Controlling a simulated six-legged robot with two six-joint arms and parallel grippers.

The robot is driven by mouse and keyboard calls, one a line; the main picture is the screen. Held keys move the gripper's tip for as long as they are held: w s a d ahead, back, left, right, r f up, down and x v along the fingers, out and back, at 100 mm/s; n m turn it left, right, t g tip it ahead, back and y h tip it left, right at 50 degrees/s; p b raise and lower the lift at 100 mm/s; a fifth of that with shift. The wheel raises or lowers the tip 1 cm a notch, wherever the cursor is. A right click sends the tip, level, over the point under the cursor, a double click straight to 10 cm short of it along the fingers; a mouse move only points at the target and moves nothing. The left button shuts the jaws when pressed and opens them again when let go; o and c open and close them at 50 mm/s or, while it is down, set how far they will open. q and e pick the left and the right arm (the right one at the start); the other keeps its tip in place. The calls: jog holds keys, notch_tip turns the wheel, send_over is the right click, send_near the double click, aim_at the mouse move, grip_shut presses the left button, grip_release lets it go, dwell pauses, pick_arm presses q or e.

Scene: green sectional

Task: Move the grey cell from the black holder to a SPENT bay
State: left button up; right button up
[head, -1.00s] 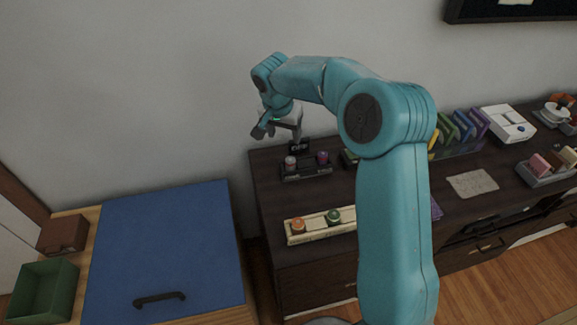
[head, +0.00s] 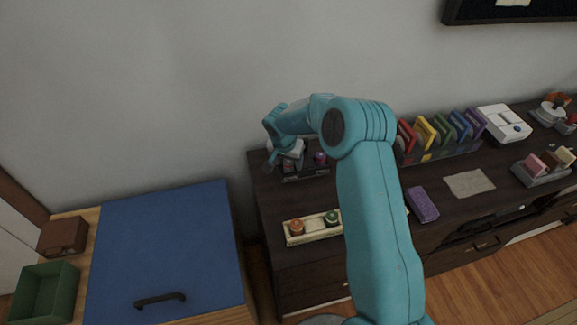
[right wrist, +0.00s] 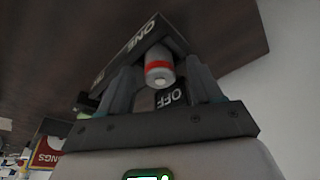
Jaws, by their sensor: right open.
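The black holder (head: 306,174) stands near the left end of the dark cabinet, partly hidden by my right gripper (head: 284,158). In the right wrist view, a grey cell with a red band (right wrist: 159,68) shows end-on between the two fingers of that gripper (right wrist: 162,78). The fingers are open, with a gap on each side of the cell. The holder (right wrist: 142,46) shows behind it with the word ONE, and a black OFF label (right wrist: 170,96) sits close by. A purple cell (head: 320,158) stands at the holder's right. No SPENT marking is readable. My left gripper is out of view.
A cream tray (head: 313,237) with an orange-topped and a green-topped piece lies in front of the holder. Coloured upright cases (head: 442,130), a purple block (head: 422,204) and a cloth (head: 470,184) lie to the right. A blue lid (head: 165,245) is at left.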

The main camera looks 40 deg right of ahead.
jog(key=shift+r, duration=0.1)
grip_shut()
